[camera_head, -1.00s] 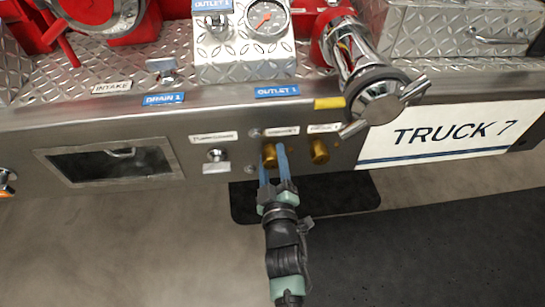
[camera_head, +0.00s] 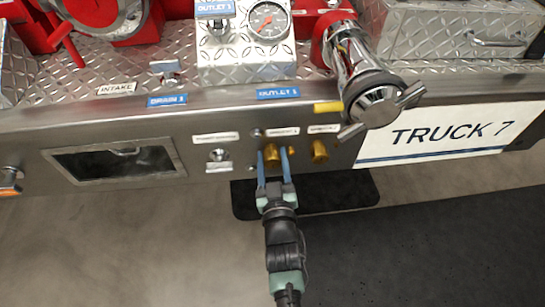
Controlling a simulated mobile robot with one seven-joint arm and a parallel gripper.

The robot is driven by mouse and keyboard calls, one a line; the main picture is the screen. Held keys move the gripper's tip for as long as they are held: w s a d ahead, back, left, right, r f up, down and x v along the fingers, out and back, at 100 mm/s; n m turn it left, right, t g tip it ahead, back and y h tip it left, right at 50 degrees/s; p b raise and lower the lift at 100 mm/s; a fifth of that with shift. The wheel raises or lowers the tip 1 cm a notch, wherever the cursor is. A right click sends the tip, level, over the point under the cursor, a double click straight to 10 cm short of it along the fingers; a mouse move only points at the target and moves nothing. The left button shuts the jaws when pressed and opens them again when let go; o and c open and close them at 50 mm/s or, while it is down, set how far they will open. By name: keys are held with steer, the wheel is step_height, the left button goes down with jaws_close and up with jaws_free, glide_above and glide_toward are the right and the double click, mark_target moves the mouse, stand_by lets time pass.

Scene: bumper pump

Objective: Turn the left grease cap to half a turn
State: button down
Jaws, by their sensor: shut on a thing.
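Two brass grease caps sit side by side on the front face of the metal bumper. The left grease cap (camera_head: 271,153) is between the two blue fingers of my gripper (camera_head: 273,162), one finger on each side of it. My gripper comes from below and is shut on this cap. The fingers partly cover its sides, and its exact turn angle is hard to read. The right grease cap (camera_head: 319,150) stands free, just right of my gripper.
A chrome outlet with a handled cap (camera_head: 377,107) juts out at upper right, near the right grease cap. A switch (camera_head: 217,155) sits to the left. The TRUCK 7 plate (camera_head: 447,132) is at right.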

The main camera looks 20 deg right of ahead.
steer(key=shift+f, duration=0.1)
steer(key=shift+c, duration=1.4)
jaws_free()
steer(key=p+v, duration=0.3)
steer(key=v, duration=1)
